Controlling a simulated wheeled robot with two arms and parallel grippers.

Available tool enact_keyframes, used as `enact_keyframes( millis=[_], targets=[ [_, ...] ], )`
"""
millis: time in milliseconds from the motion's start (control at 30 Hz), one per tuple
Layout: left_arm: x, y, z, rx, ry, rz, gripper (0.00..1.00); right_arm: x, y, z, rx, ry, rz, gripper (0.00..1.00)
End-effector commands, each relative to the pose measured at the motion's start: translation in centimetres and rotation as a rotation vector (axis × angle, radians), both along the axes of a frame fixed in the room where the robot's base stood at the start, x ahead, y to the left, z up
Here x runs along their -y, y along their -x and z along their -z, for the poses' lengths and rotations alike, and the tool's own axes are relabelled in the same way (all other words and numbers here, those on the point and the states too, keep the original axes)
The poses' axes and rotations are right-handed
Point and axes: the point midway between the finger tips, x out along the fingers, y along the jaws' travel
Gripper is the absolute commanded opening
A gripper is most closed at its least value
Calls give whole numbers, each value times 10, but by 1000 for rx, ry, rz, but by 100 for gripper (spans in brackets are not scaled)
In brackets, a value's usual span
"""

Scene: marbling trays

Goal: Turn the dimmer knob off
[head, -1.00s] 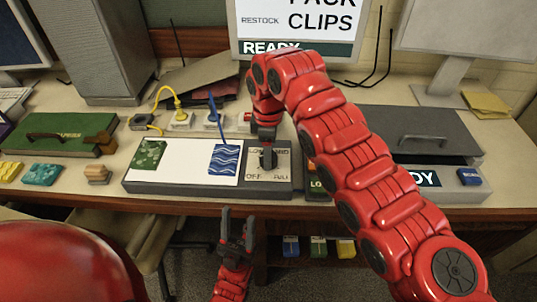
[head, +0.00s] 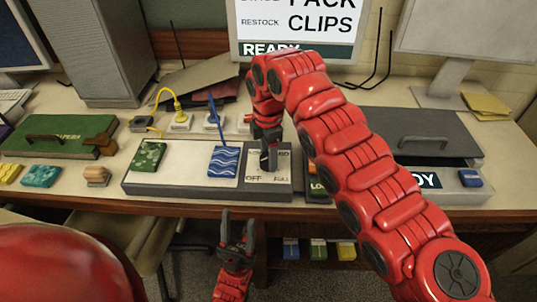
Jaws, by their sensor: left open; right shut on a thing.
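The dimmer knob is mostly hidden by my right gripper (head: 268,158), which comes down from above and is shut on it. The knob sits on a grey plate (head: 281,185) marked OFF at lower left and FULL at lower right, at the right end of a light panel (head: 190,168). The panel face looks pale grey, not bright. My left gripper (head: 237,240) is open and empty, low in front of the desk edge.
A green patterned block (head: 148,157) and a blue wavy block (head: 224,162) lie on the panel. A green-lidded case (head: 60,139) is to the left and a grey lidded box (head: 420,132) to the right. Cables and plugs (head: 181,121) lie behind the panel.

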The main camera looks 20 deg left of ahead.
Motion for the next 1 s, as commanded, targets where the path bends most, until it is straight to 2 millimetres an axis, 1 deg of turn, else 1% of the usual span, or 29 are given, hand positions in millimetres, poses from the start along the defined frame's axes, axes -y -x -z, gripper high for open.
enact_keyframes(
  millis=[233,267,400,433,767,867,967,1000],
  targets=[
    [0,0,0,0,0,0,50,0,0,0,2,0,-2,3],
    [0,0,0,0,0,0,50,0,0,0,2,0,-2,60],
    [0,0,0,0,0,0,50,0,0,0,1,0,-1,86],
    [0,0,0,0,0,0,50,0,0,0,1,-1,-1,89],
    [0,0,0,0,0,0,50,0,0,-3,1,0,0,89],
    [0,0,2,0,0,0,50,-1,0,-13,3,1,-1,89],
    [0,0,4,0,0,0,50,-1,0,-32,2,0,0,89],
    [0,0,3,0,0,0,50,-2,0,-43,4,0,-3,89]
  ],
)
